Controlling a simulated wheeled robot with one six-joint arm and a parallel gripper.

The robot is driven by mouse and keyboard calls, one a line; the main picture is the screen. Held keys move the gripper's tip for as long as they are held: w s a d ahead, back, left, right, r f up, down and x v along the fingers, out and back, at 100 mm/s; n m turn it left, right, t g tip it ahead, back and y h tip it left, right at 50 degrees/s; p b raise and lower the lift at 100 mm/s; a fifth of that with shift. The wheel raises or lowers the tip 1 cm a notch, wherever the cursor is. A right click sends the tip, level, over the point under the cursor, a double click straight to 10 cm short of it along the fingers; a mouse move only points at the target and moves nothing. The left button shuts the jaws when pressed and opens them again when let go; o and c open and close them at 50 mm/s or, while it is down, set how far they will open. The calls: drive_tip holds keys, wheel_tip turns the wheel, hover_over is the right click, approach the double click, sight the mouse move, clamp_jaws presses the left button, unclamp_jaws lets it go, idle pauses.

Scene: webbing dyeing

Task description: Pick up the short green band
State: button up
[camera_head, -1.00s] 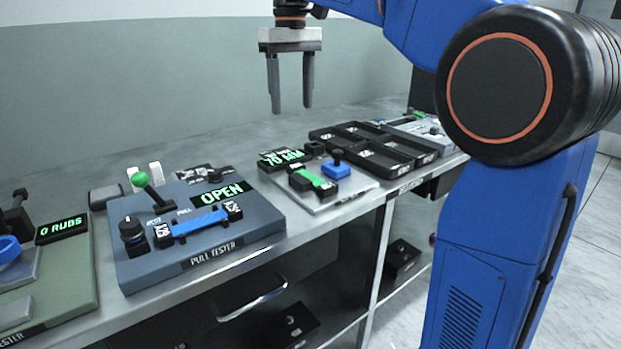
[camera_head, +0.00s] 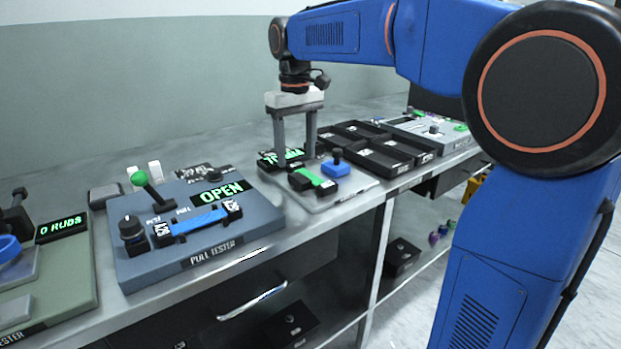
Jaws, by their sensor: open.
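The short green band (camera_head: 314,178) lies on a small light-grey device (camera_head: 346,194) on the bench, stretched between dark blocks at its ends. My gripper (camera_head: 295,161) points straight down, with its two fingers apart and nothing between them. In the picture its fingertips are just above and left of the green band, in front of the device's green display (camera_head: 281,157), which they partly hide. I cannot tell the exact height of the fingertips above the device.
A blue block with a dark knob (camera_head: 336,167) sits right of the band. The pull tester (camera_head: 190,250) with a blue band (camera_head: 200,221) stands to the left. Black compartment trays (camera_head: 395,165) stand behind right. The bench's front edge (camera_head: 330,212) is close.

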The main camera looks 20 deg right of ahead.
drive_tip(key=shift+f, duration=1.25)
drive_tip(key=shift+c, duration=0.6)
